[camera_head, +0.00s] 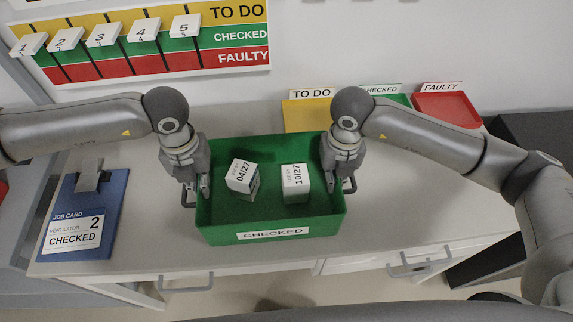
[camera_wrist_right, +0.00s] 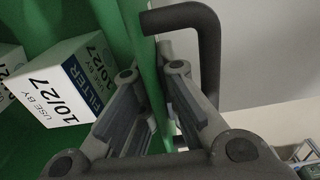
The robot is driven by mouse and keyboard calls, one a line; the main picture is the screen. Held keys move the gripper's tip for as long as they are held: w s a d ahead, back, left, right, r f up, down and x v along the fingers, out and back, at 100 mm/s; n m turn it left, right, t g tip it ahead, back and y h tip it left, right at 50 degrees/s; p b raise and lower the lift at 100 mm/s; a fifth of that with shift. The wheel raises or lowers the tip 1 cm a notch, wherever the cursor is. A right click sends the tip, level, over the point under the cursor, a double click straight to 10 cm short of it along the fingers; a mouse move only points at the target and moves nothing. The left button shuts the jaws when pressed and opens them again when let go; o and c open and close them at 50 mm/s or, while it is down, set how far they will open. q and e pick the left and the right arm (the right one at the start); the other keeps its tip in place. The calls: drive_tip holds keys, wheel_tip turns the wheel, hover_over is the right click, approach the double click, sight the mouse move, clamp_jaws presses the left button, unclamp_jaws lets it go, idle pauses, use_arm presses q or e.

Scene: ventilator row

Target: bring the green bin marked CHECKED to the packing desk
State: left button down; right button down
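The green bin marked CHECKED (camera_head: 270,227) is at the middle of the counter, near its front edge. Two white filter boxes lie inside, one marked 04/27 (camera_head: 242,176) and one marked 10/27 (camera_head: 296,181). My left gripper (camera_head: 202,186) is at the bin's left wall, its fingers close together at the rim. My right gripper (camera_head: 338,178) is at the right wall. In the right wrist view its fingers (camera_wrist_right: 154,100) are on either side of the green wall, beside a dark handle (camera_wrist_right: 205,45). I cannot tell whether the bin's bottom touches the counter. No packing desk is recognisable.
A blue clipboard (camera_head: 112,192) with a job card reading ventilator 2, CHECKED, lies at the left. Yellow TO DO (camera_head: 305,114) and red FAULTY (camera_head: 446,108) trays stand behind, with another CHECKED place between. A status board (camera_head: 150,40) hangs on the wall. Drawer handles protrude below the counter (camera_head: 420,222).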

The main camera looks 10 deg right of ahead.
use_arm(q)
drive_tip(key=shift+f+b, duration=0.35)
drive_tip(key=shift+f, duration=0.15)
use_arm(e)
drive_tip(key=shift+f, duration=0.5)
use_arm(q)
drive_tip(key=c, duration=1.6)
unclamp_jaws()
drive_tip(key=shift+r, duration=0.1)
drive_tip(key=shift+c, duration=0.2)
use_arm(e)
drive_tip(key=c, duration=1.6)
unclamp_jaws()
drive_tip(key=shift+r, duration=0.1)
drive_tip(key=shift+c, duration=0.2)
use_arm(q)
drive_tip(key=shift+a, duration=0.1)
use_arm(e)
drive_tip(key=shift+d, duration=0.1)
use_arm(q)
wheel_tip(320, 180, up, 7)
drive_tip(key=shift+f, duration=0.15)
drive_tip(key=shift+r, duration=0.55)
drive_tip(key=shift+d+r, duration=0.1)
drive_tip(key=shift+d, duration=0.1)
use_arm(e)
wheel_tip(320, 180, up, 12)
